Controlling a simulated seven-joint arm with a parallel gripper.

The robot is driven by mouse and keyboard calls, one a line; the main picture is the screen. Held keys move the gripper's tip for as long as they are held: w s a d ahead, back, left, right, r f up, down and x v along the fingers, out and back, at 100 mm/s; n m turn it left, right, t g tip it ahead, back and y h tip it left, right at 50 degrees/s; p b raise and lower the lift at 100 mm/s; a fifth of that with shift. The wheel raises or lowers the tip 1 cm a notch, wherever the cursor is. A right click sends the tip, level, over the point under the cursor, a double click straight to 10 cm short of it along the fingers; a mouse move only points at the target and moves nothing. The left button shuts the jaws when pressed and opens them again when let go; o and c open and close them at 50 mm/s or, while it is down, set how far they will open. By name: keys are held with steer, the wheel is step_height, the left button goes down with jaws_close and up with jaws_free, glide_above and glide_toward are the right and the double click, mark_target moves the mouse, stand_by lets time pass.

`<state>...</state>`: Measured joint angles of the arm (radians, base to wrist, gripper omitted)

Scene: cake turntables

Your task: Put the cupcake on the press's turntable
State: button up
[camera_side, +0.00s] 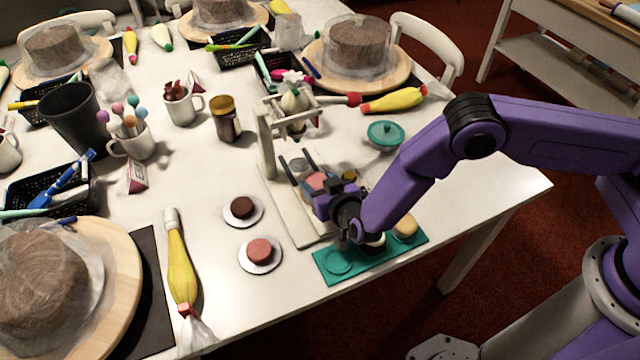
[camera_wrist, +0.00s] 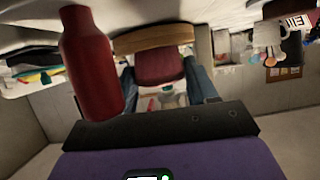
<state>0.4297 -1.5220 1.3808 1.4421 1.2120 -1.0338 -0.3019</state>
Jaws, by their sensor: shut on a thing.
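My gripper (camera_side: 352,232) is low over the teal tray (camera_side: 326,279) at the table's front edge. It is shut on what seems to be the cupcake (camera_side: 376,243), a dark, pale-topped round piece mostly hidden by the gripper in the side view. In the wrist view a dark red piece (camera_wrist: 158,66) shows between the fingers of my gripper (camera_wrist: 163,92). I cannot tell if the held piece touches the tray. The press (camera_side: 265,145), a white frame with a red handle, stands behind. A pink disc (camera_side: 316,181) lies at its turntable, partly hidden by my arm.
A tan round piece (camera_side: 404,227) sits at the tray's right end; its left round spot is bare. Brown (camera_side: 242,206) and pink (camera_side: 259,251) cakes stand on white discs to the left. A yellow piping bag (camera_side: 180,265) lies farther left.

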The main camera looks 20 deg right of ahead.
steer(key=shift+f, duration=0.15)
steer(key=o, duration=1.1)
steer(key=shift+c, duration=0.2)
steer(key=shift+s+r, duration=0.2)
steer(key=v, duration=1.1)
steer(key=shift+s, duration=0.25)
steer(key=shift+r, duration=0.2)
